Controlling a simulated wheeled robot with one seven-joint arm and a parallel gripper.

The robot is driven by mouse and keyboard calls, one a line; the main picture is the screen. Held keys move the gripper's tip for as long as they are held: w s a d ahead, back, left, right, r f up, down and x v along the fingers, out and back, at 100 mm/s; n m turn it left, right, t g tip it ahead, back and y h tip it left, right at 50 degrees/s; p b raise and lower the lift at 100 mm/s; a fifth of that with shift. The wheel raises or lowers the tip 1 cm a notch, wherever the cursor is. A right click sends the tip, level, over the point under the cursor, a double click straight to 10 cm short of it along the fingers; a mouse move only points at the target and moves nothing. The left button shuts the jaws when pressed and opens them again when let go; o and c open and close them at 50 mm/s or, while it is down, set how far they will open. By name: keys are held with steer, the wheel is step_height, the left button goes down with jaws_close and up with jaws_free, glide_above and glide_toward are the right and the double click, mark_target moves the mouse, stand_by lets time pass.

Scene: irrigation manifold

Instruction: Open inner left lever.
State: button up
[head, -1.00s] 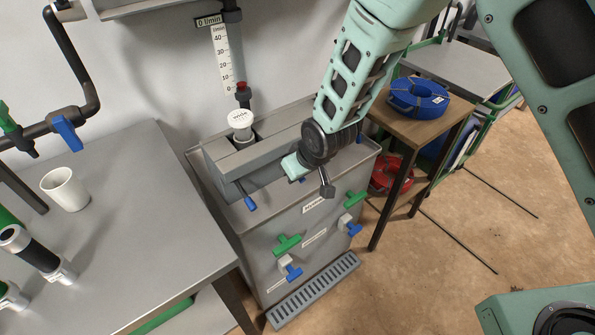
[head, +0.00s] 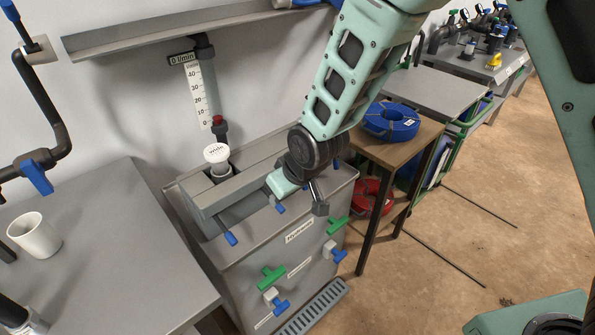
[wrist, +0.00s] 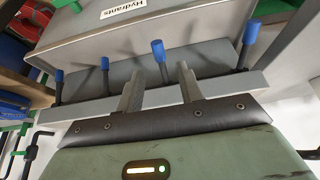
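A grey box unit labelled "Hydrants" (head: 300,232) carries a row of levers with blue grips. In the wrist view, upside down against the head view, the inner left lever (wrist: 159,62) stands between my two finger directions, with a gap on each side. The outer left lever (wrist: 249,46) is to its right there; the two other levers (wrist: 104,76) (wrist: 59,86) are to its left. In the head view the inner left lever (head: 280,208) shows just below my gripper, and the outer left lever (head: 231,239) is further left. My gripper (wrist: 158,88) is open and empty; its fingertips are hidden in the head view.
Green and blue taps (head: 270,278) stick out of the unit's front. A flow gauge (head: 197,92) with a white cap (head: 216,153) stands behind. A grey table with a white cup (head: 34,236) is at left. A wooden stand with a blue coil (head: 390,121) is at right.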

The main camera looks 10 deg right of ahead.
steer(key=v, duration=1)
steer(key=shift+r, duration=0.4)
steer(key=shift+s+d, duration=0.1)
steer(key=s+d+r+g+h, duration=0.1)
steer(key=s+d+r+g, duration=0.1)
steer(key=s, duration=0.8)
steer(key=s+d+r+g+h+p, duration=0.1)
steer(key=s+d, duration=0.4)
steer(key=s, duration=0.6)
step_height(320, 180, up, 3)
steer(key=shift+d+f+n+g+p, duration=0.1)
steer(key=shift+d+n+g+p, duration=0.25)
steer(key=shift+g, duration=0.35)
